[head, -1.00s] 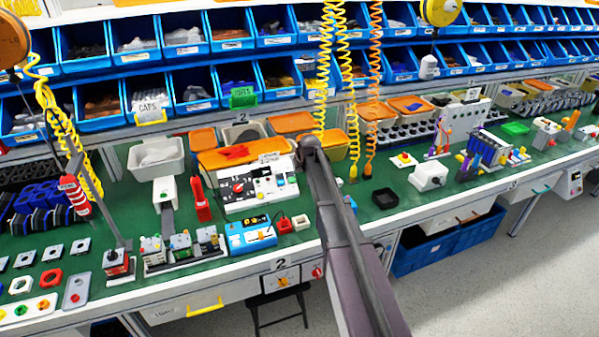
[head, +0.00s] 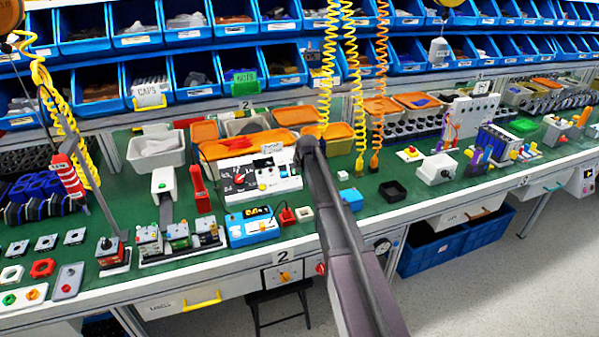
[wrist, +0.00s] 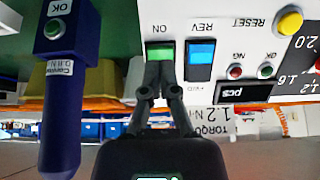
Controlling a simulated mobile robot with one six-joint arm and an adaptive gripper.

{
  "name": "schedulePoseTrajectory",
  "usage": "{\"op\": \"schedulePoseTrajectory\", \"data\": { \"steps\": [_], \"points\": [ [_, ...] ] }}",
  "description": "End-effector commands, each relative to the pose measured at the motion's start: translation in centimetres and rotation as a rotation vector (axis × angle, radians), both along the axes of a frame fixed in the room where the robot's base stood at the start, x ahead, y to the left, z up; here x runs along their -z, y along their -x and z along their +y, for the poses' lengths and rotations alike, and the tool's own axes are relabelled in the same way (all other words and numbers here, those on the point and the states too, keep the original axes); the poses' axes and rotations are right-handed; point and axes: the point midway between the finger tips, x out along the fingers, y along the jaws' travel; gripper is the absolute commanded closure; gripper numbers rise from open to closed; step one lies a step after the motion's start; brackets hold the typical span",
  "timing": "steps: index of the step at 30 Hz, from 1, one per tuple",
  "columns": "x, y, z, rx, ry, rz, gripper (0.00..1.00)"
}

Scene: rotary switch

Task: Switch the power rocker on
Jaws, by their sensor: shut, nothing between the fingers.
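The white control panel (wrist: 225,30) fills the top of the wrist view, upside down. Its green rocker (wrist: 161,51), labelled ON, stands beside a blue rocker (wrist: 201,53) labelled REV and FWD. My gripper (wrist: 160,68) is shut and empty. Its fingertips are right at the green rocker's lower edge in the picture and hide part of it; I cannot tell whether they touch. In the head view the control panel (head: 238,186) stands on the green bench, left of my arm's end; my fingers cannot be made out there.
In the wrist view a dark blue post with a green OK button (wrist: 54,28) stands left of my fingers. A yellow RESET button (wrist: 289,21) is at the right. Orange trays (head: 222,149) lie behind the panel. Yellow coiled cords (head: 327,70) hang near my arm.

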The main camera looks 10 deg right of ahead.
Motion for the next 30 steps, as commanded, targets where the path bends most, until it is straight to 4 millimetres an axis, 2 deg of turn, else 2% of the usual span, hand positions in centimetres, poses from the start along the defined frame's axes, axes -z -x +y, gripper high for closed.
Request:
{"op": "schedulePoseTrajectory", "data": {
  "steps": [1, 9, 24, 30],
  "points": [
    [0.7, -0.4, 0.0, 0.0, 0.0, 0.0, 1.0],
    [1.7, -1.2, 0.2, 0.0, 0.0, 0.0, 1.0],
    [1.8, -1.4, 0.2, 0.001, -0.001, -0.001, 1.0],
    [2.1, -1.3, -0.7, 0.01, -0.003, -0.017, 1.0]
  ]
}}
